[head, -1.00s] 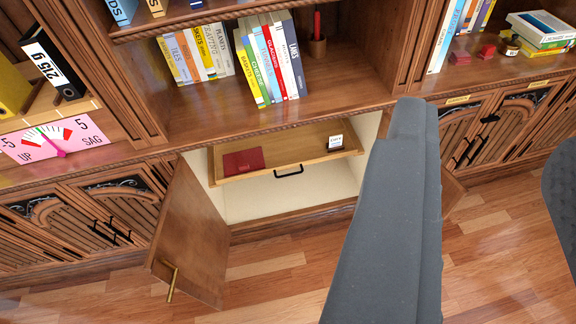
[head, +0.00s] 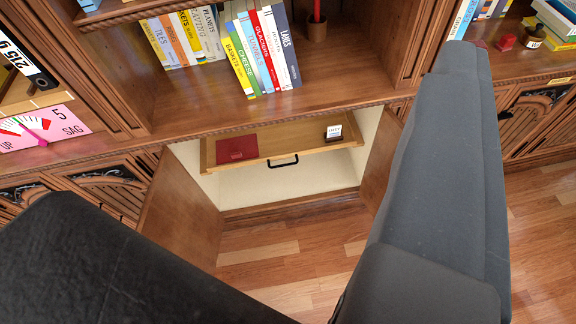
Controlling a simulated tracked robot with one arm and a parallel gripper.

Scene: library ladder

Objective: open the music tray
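The music tray (head: 300,146) is a shallow light-wood tray inside the open cabinet below the bookshelf. A black bar handle (head: 283,161) is on its front. A dark red booklet (head: 237,148) lies at its left and a small dark stand with a white card (head: 333,132) is at its right. The tray sits high in the cream-lined compartment, with open space beneath it. How far out it stands I cannot tell. My gripper's fingers are not visible; only grey and black parts of my arm fill the right and lower left.
The left cabinet door (head: 180,210) stands open toward me, and the right door (head: 384,165) is open, partly hidden by my arm. Books (head: 262,50) stand on the shelf above. A pink gauge (head: 45,130) is at left. Wood floor (head: 290,260) in front is clear.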

